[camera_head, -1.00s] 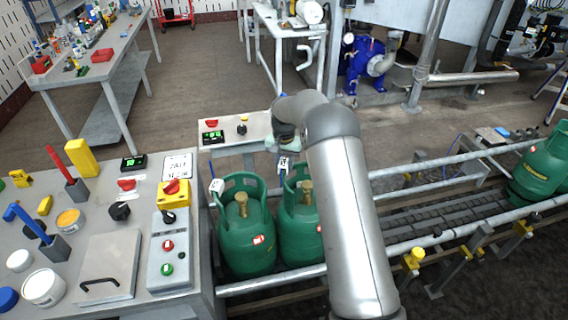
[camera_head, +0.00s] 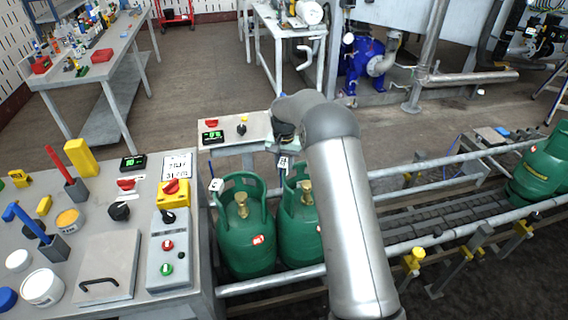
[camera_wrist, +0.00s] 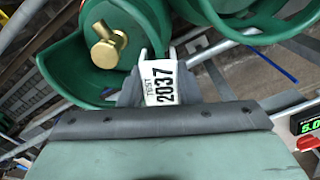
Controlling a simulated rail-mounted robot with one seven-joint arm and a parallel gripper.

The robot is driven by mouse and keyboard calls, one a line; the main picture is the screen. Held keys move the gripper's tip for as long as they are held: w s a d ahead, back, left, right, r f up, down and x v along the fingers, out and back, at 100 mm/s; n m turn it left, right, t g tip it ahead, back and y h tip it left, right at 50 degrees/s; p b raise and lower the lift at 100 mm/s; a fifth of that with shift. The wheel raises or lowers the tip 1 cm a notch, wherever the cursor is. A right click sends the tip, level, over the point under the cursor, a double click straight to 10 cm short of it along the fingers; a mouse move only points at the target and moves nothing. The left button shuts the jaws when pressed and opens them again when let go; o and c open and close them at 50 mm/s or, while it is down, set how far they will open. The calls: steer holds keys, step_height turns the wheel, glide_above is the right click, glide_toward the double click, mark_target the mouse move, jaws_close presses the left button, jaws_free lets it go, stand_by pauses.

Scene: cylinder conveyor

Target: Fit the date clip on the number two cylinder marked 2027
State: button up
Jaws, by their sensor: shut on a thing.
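In the head view, two green cylinders stand side by side on the conveyor, the left one (camera_head: 246,240) and the right one (camera_head: 297,235), partly hidden by my arm. A white tag (camera_head: 216,185) sits at the left cylinder's collar, and another white piece (camera_head: 283,163) shows by the right one. Cylinder numbers are not readable.
A control bench (camera_head: 105,245) with tools, tins and switches stands at left. A small table with a green display (camera_head: 212,137) is behind the cylinders. Conveyor rails (camera_head: 450,165) run right to another green cylinder (camera_head: 540,170). The conveyor between is empty.

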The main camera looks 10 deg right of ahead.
mark_target(284, 174)
steer(key=shift+f+b, duration=1.55)
steer(key=shift+f, duration=0.8)
steer(key=o, duration=1)
steer(key=shift+o, duration=0.2)
steer(key=shift+r, duration=0.1)
step_height(284, 174, up, 17)
steer(key=b, duration=0.1)
steer(key=shift+r, duration=0.1)
